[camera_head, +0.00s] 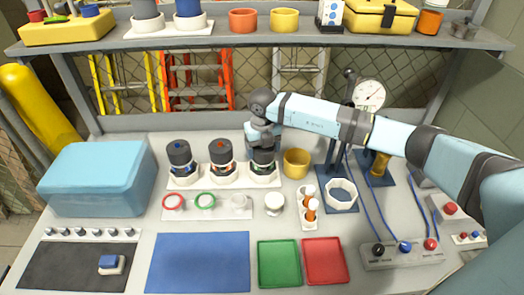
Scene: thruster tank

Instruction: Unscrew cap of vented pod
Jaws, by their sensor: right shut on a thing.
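Three pods with dark cylindrical caps stand in a row on white bases. The left pod (179,155) has a blue mark on its cap and the middle pod (221,153) an orange-red one. The right pod (264,161) has a green band; its cap top is hidden by my right gripper. I cannot tell from here which pod is the vented one. My right gripper (264,146) points down over the right pod and is shut on its cap, with the fingertips hard to make out. The right pod stands upright on its base. My left gripper is not in view.
A yellow cup (296,162) stands close right of the gripper. A blue box (97,178) is at left. The blue mat (198,262) is clear.

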